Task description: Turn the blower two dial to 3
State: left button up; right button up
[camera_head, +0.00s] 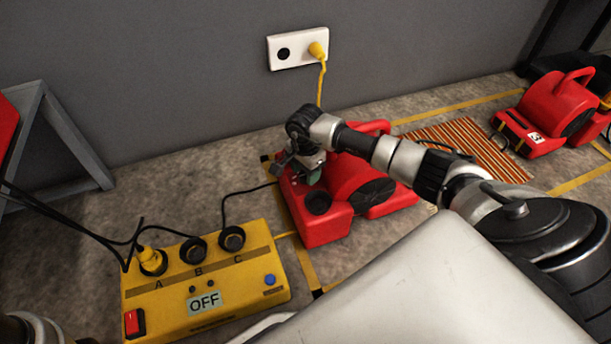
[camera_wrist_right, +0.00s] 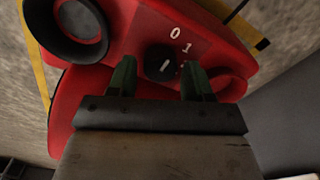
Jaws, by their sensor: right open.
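A red blower (camera_head: 345,185) stands on the floor in the middle of the head view. My right gripper (camera_head: 308,175) is over its near-left top. In the right wrist view its green-tipped fingers (camera_wrist_right: 159,76) are open, one on each side of a black dial (camera_wrist_right: 160,60) with a white mark. I cannot tell whether they touch the dial. Figures 0 and 1 (camera_wrist_right: 180,41) show on the red panel beyond it; other figures are hidden or out of view. No blower number is readable on this one. My left gripper is not in view.
A yellow power box (camera_head: 210,285) reading OFF, with sockets A, B and C, stands left of the blower. Another red blower (camera_head: 545,115) stands far right beyond a striped rug (camera_head: 465,145). A wall outlet (camera_head: 298,48) has a yellow plug. Black cables cross the left floor.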

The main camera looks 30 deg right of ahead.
jog(key=shift+f, duration=0.6)
jog(key=c, duration=0.7)
jog(key=shift+o, duration=0.2)
jog(key=shift+r, duration=0.1)
